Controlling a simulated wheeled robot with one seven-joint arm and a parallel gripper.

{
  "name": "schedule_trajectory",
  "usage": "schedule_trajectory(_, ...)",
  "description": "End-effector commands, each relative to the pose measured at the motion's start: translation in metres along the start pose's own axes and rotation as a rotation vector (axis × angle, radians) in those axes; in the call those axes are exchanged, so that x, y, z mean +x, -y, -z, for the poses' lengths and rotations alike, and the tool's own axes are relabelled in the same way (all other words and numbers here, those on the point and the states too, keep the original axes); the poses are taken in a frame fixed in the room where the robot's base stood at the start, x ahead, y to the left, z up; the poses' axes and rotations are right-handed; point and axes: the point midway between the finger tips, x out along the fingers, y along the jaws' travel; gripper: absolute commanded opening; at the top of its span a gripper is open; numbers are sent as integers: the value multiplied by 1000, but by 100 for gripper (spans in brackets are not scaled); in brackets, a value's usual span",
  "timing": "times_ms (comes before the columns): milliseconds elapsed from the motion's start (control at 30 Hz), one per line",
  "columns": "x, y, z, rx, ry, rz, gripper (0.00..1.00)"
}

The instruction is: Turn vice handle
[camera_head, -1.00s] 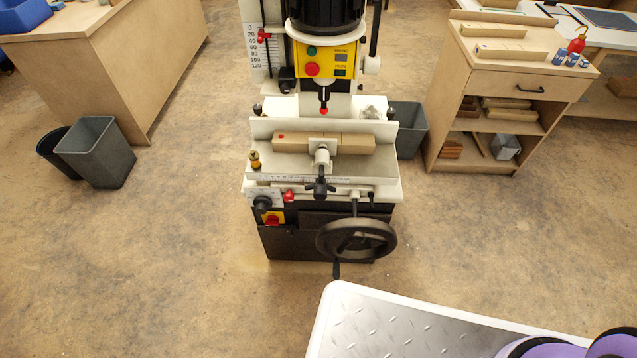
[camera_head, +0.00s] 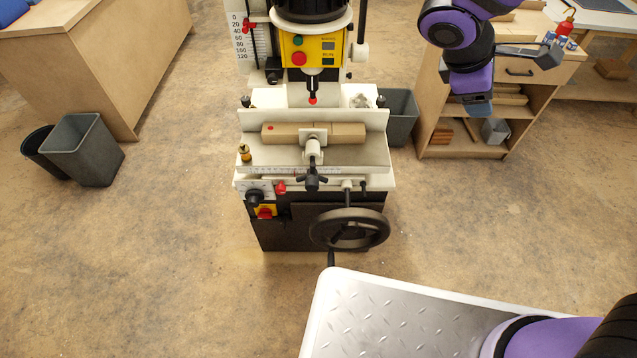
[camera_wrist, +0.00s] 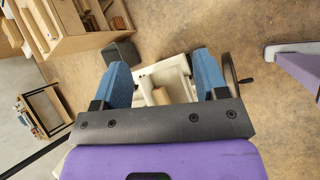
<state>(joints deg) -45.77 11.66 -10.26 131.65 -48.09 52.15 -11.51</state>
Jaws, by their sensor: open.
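The vice handle (camera_head: 312,180) is a small black knob at the front end of the vice's screw, on the white and black machine. The vice's pale jaw plate (camera_head: 313,137) presses on a wooden block (camera_head: 346,132) lying on the machine table. My gripper (camera_head: 511,80) is in the upper right of the head view, well right of the vice and apart from it. Its two blue fingers are spread and empty. In the wrist view, my gripper (camera_wrist: 162,78) has the machine between its fingers in the distance, with the wooden block (camera_wrist: 160,96) showing. I cannot make out the vice handle there.
A black handwheel (camera_head: 349,230) stands out below the vice. The yellow control panel (camera_head: 313,47) and drill head hang above it. A wooden cabinet (camera_head: 450,130) and grey bin (camera_head: 400,118) stand at right.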

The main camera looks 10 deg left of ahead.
Motion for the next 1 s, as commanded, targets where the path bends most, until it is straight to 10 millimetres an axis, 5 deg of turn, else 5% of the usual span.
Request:
schedule_trajectory(467, 28, 50, 188, -776, 213, -377, 67)
schedule_trajectory(800, 50, 134, 308, -1317, 388, -706, 67)
schedule_trajectory(1000, 67, 191, 360, -1592, 496, -894, 67)
